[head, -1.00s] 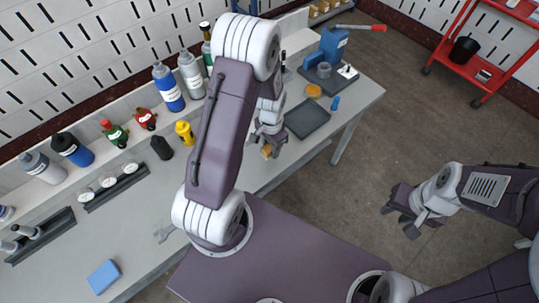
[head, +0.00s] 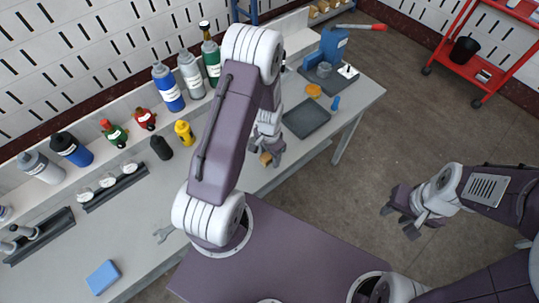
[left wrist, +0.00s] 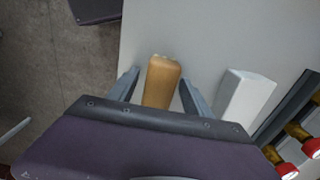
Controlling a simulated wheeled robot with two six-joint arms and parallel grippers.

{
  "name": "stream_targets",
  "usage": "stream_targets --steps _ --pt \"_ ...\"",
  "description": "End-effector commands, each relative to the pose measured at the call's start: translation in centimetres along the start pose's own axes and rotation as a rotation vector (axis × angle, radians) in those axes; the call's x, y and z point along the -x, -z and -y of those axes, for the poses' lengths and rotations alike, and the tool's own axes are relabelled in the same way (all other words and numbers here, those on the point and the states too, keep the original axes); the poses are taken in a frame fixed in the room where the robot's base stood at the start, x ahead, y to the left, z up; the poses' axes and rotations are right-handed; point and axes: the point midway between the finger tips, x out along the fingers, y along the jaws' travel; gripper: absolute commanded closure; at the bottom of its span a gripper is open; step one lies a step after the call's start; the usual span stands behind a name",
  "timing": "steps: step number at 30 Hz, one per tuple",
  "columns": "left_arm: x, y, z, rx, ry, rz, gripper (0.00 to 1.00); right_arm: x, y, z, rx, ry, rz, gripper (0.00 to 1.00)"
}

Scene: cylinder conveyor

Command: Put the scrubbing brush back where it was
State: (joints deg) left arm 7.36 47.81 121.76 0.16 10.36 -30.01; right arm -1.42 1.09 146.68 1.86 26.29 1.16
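The scrubbing brush shows as a wooden, tan block (left wrist: 162,82) on the grey bench in the left wrist view. A small tan part of it (head: 265,159) shows in the head view near the bench's front edge. My left gripper (left wrist: 160,88) is open, with one finger on each side of the wooden part. A gap shows at the left finger; the right finger is close to the wood. The brush's bristles are not visible. In the head view my left gripper (head: 270,156) is low over the bench. My right gripper (head: 398,222) is open and empty above the floor.
A white block (left wrist: 246,95) lies right of the brush in the left wrist view, by a dark rack with red-ended items. A dark tray (head: 306,118) lies right of my left arm. Several bottles line the back; a blue sponge-like block (head: 103,277) lies front left.

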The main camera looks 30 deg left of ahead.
Motion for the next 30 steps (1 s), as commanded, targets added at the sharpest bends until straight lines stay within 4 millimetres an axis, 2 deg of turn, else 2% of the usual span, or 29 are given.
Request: stream_targets --steps 6,10,22,27,30 --pt "0.1 0.0 0.0 0.000 0.000 0.000 0.42 0.1 0.0 0.0 0.000 0.000 0.000 0.64" --pt "1.2 0.1 0.0 0.000 0.001 -0.002 0.42 0.3 0.0 0.0 0.000 0.000 0.000 0.64" --pt "10.2 0.1 0.1 0.000 0.002 -0.004 0.42 1.2 0.1 0.0 0.000 0.000 0.000 0.64" --pt "12.1 0.1 0.0 0.000 0.001 -0.002 0.42 1.3 0.1 0.0 0.000 0.000 0.000 0.64" --pt "12.4 0.0 0.0 0.000 0.000 0.000 0.42 1.3 0.1 0.0 0.000 0.000 0.000 0.64"
